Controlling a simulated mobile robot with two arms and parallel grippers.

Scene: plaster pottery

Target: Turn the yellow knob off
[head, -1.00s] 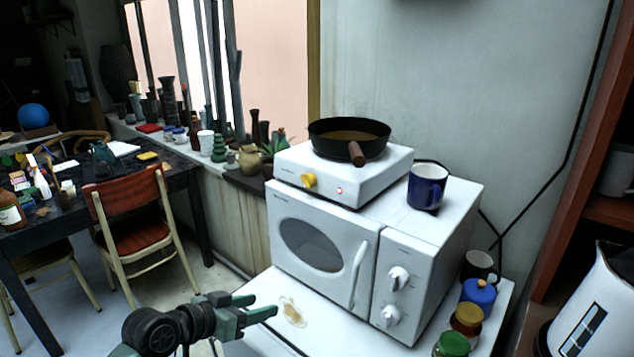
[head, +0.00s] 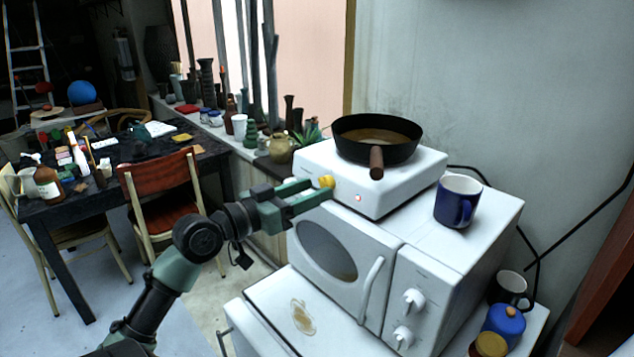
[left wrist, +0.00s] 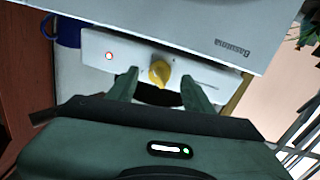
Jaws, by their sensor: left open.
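The yellow knob (head: 327,182) is on the front face of the white hot plate (head: 390,192), to the left of a lit red indicator light (head: 358,197). My left gripper (head: 312,193) is open, with its fingertips close to the knob. In the left wrist view the knob (left wrist: 159,72) shows between the two fingers of my gripper (left wrist: 157,88), with a gap on each side. The red light (left wrist: 109,56) is lit there too. Whether the fingertips reach past the knob's face I cannot tell. My right gripper is not in view.
A black pan (head: 350,148) with a brown handle sits on the hot plate. The hot plate and a blue mug (head: 456,208) stand on a white microwave (head: 450,262). Several plants and pots line the sill at left. A red chair (head: 160,197) stands by the dark table.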

